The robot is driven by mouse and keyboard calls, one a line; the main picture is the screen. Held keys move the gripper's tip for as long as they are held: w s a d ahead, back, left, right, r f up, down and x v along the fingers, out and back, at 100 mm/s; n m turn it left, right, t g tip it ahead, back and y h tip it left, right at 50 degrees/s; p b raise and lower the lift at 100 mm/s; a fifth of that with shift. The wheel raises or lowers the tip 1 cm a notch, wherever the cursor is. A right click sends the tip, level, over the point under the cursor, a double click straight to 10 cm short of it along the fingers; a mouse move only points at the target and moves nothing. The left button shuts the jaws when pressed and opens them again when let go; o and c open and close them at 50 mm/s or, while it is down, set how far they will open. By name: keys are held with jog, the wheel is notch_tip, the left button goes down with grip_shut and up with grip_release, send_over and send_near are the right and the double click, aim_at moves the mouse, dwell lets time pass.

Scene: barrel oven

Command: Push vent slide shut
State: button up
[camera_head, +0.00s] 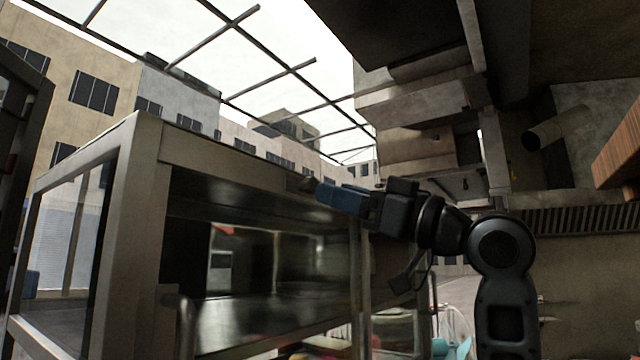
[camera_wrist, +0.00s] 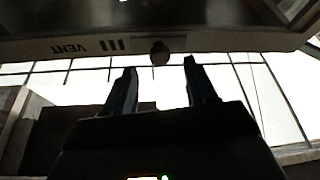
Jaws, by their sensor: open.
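In the wrist view, a panel edge with an upside-down "VENT" label (camera_wrist: 69,47) and several dark slot marks (camera_wrist: 112,45) runs across the top. A dark round knob (camera_wrist: 160,52), which looks like the vent slide's handle, sticks out from this edge. My gripper (camera_wrist: 160,64) is open, its two fingers spread on either side below the knob. The knob lies in line with the gap between them; I cannot tell whether either finger touches it. In the head view my gripper (camera_head: 320,192) points left, close to the metal cabinet's upper edge, holding nothing visible.
A metal-framed cabinet (camera_head: 140,165) with glass sides stands at the left, below and left of my gripper. Metal hood boxes (camera_head: 420,105) and a pipe (camera_head: 560,127) hang at the upper right. A wooden board (camera_head: 615,150) juts in at the right edge.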

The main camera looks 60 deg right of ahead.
aim_at(315, 187)
jog(key=shift+p+x, duration=0.5)
jog(key=shift+x, duration=1.9)
grip_shut()
